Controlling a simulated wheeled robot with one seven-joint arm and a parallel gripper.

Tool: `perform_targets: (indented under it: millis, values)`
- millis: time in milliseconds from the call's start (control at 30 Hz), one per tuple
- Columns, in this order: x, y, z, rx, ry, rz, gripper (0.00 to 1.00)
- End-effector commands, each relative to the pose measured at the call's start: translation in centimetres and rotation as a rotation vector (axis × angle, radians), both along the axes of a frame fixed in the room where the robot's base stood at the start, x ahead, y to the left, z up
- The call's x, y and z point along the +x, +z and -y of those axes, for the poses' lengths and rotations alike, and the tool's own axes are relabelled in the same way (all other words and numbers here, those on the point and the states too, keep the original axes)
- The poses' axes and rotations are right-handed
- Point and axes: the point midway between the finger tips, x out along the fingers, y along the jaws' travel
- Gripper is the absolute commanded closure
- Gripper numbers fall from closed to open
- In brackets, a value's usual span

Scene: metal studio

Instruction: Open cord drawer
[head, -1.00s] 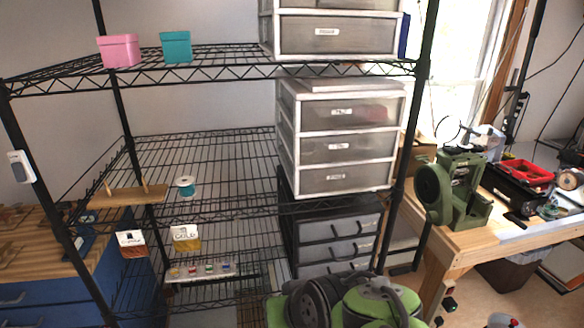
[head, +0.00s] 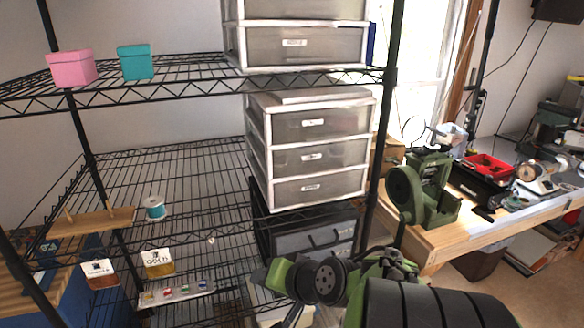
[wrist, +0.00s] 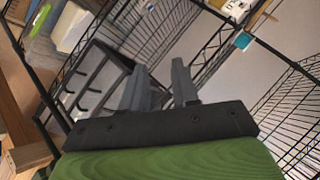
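A white-framed unit with three grey see-through drawers stands on the middle shelf in the head view; its drawers are the top (head: 325,122), the middle (head: 312,158) and the bottom (head: 305,190). All three are shut, and their small labels are too blurred to read, so I cannot tell which is the cord drawer. My gripper (wrist: 160,68) shows in the wrist view with two grey fingers apart and nothing between them. In the head view my green and black arm is low, in front of and below this unit; the fingers are not clear there.
A dark drawer unit (head: 318,240) stands on the shelf below, partly behind my arm. A black wire rack post (head: 380,150) is right of the drawers. A workbench (head: 470,240) with a green machine (head: 425,190) is at the right. Small boxes and a spool (head: 155,208) are left.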

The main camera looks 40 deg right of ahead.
Motion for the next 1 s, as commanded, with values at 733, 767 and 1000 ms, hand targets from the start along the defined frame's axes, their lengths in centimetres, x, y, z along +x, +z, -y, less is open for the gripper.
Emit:
perform_targets:
  millis: [733, 767, 1000]
  values:
    - [-1.7, 12.1, 19.8, 0.596, -0.665, 0.684, 0.70]
    - [-0.9, 12.0, 20.0, 0.591, -0.661, 0.685, 0.70]
    - [5.0, 11.8, 21.8, 0.585, -0.663, 0.686, 0.70]
